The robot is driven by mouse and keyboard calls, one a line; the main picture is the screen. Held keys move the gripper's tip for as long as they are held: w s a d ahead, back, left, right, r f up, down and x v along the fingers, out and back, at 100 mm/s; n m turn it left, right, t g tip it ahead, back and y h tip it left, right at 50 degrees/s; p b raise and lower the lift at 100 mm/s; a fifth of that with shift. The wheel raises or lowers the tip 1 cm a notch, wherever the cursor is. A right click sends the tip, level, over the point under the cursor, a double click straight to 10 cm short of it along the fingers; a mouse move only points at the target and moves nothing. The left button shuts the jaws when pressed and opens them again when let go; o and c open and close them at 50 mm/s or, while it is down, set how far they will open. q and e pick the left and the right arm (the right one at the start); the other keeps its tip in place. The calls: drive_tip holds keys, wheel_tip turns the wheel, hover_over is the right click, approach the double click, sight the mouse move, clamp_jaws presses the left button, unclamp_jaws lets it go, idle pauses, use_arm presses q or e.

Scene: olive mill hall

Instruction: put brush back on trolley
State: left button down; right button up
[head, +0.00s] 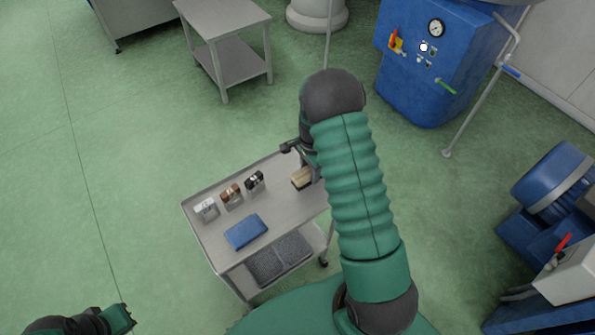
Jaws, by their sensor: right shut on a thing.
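The trolley (204,237) stands in front of me, a grey top with a lower shelf. My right arm reaches over its right side and hides part of it. My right gripper (298,152) is at the trolley's far right corner, partly hidden by my arm, and shut on the brush. The brush (302,178) shows as a small tan block with a dark lower edge, at or just above the trolley top; I cannot tell whether it touches. My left gripper (120,320) is at the bottom left, away from the trolley; its jaws do not show clearly.
On the trolley top are a white item (206,208), a brown one (231,195), a black one (254,181) and a blue folded cloth (246,231). Grey trays (279,259) fill the lower shelf. A grey table (228,25) and a blue machine (415,70) stand behind.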

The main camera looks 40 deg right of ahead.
sight(304, 171)
drive_tip(key=w, duration=0.3)
drive_tip(key=shift+d+f, duration=0.15)
drive_tip(key=shift+f, duration=0.05)
drive_tip(key=f, duration=0.4)
drive_tip(key=shift+w+d+p, duration=0.25)
drive_tip(key=shift+p, duration=0.15)
drive_tip(key=shift+a+r, duration=0.15)
drive_tip(key=shift+a, duration=0.05)
drive_tip(key=o, duration=1.1)
drive_tip(key=shift+a, duration=0.1)
drive_tip(key=shift+o, duration=1.1)
drive_tip(key=shift+d, duration=0.2)
